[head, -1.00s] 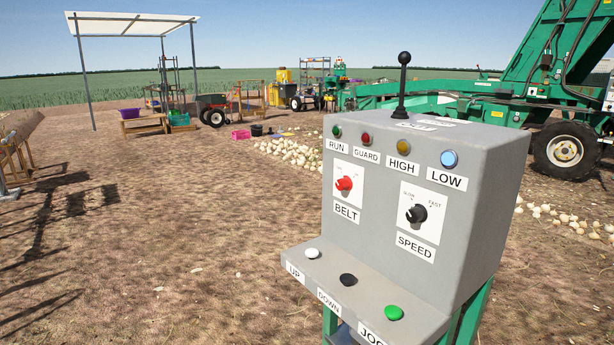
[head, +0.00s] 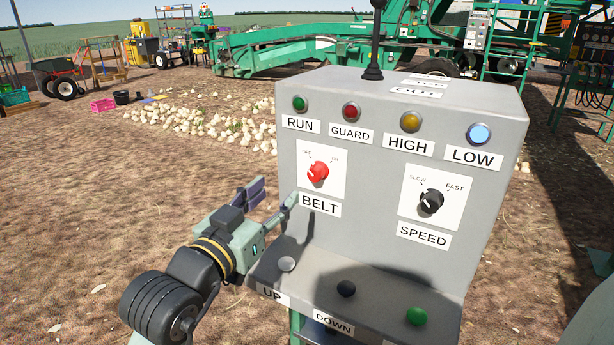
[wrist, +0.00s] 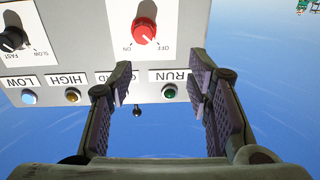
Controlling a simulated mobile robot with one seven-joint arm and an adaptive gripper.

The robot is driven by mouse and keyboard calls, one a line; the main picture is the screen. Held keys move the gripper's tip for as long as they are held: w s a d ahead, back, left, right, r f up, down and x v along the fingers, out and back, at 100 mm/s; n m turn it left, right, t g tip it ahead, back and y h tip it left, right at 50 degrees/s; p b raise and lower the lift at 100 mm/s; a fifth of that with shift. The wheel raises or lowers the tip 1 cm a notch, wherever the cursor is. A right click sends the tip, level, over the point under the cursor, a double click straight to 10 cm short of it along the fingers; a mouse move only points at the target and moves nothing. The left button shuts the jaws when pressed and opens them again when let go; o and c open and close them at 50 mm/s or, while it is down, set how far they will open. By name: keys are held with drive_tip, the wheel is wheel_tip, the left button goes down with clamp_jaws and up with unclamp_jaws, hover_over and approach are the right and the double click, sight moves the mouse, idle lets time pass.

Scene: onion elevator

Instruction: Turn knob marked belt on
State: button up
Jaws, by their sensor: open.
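The red BELT knob (head: 318,172) sits on a white plate marked OFF and ON, on the sloped face of a grey control box (head: 365,105). Its white pointer is too small for me to read surely. My gripper (head: 276,195) is open and empty, in front of the box's left edge, to the left of and slightly below the knob. In the wrist view the picture is upside down; the BELT knob (wrist: 144,31) shows beyond the gap between the open fingers (wrist: 161,80). My gripper is apart from the knob.
The black SPEED knob (head: 431,201) is right of BELT. White, black and green buttons (head: 417,315) sit on the lower ledge. A black lever (head: 374,45) stands on top. The blue LOW lamp (head: 479,134) looks lit. Open ground lies left.

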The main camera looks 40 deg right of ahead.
sight(313, 178)
drive_tip(key=shift+m+g, duration=0.3)
drive_tip(key=shift+g, duration=0.4)
drive_tip(key=p+x, duration=0.1)
drive_tip(key=x, duration=0.3)
drive_tip(key=s+f+p+x, duration=0.1)
drive_tip(key=x, duration=0.2)
drive_tip(key=p+x, duration=0.1)
drive_tip(key=x, duration=0.3)
drive_tip(key=shift+s+d+f, duration=0.15)
drive_tip(key=shift+s+d, duration=0.05)
drive_tip(key=shift+d, duration=0.4)
drive_tip(key=shift+c, duration=0.2)
clamp_jaws()
